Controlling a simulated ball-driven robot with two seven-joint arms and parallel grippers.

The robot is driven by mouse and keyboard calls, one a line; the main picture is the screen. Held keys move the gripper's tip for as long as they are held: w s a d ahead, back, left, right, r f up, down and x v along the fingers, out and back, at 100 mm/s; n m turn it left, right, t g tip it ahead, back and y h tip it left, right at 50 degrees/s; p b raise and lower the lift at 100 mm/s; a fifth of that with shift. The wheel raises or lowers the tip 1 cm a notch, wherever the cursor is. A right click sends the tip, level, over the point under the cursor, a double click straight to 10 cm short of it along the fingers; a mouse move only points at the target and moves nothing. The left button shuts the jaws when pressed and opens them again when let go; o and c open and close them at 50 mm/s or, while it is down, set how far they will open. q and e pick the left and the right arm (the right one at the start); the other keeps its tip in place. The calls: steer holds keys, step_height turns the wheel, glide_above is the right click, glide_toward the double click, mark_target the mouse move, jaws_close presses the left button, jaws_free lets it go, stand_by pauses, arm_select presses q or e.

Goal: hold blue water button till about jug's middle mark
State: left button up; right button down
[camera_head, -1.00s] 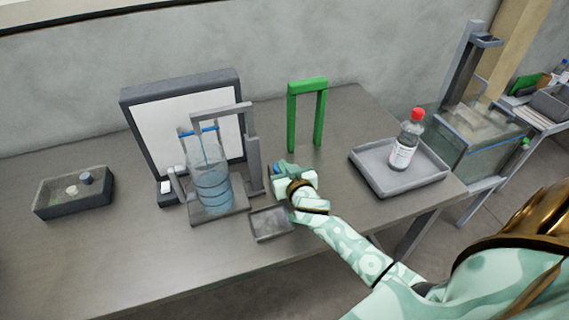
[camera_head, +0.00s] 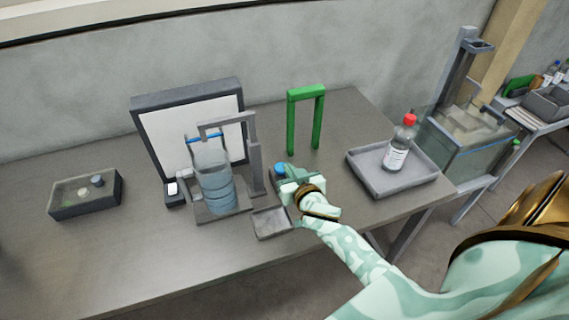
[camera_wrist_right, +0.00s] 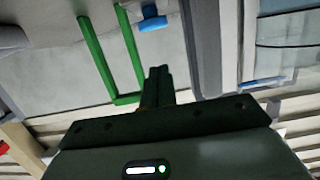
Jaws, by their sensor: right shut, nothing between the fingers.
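The blue water button (camera_head: 280,169) stands on the table right of the dispenser; it also shows in the right wrist view (camera_wrist_right: 153,20). My right gripper (camera_head: 284,181) is shut and empty close in front of the button. In the wrist view its fingertips (camera_wrist_right: 158,72) point toward the button, with a visible gap. The clear jug (camera_head: 217,188) stands upright under the grey dispenser frame (camera_head: 254,160), with bluish water and darker rings on it. I cannot tell exactly which mark the water reaches. My left gripper is out of view.
A green frame (camera_head: 291,125) stands behind the button. A small grey tray (camera_head: 271,223) lies in front. A tray (camera_head: 405,183) with a red-capped bottle (camera_head: 398,150) is at right, and a dark box (camera_head: 86,199) at left. A white panel (camera_head: 165,140) stands behind the jug.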

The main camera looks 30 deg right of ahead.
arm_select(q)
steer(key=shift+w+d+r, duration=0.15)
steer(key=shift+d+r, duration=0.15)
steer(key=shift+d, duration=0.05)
arm_select(e)
steer(key=v, duration=0.4)
steer(key=shift+s+r, duration=0.1)
steer(key=shift+s, duration=0.15)
steer(key=shift+d, duration=0.1)
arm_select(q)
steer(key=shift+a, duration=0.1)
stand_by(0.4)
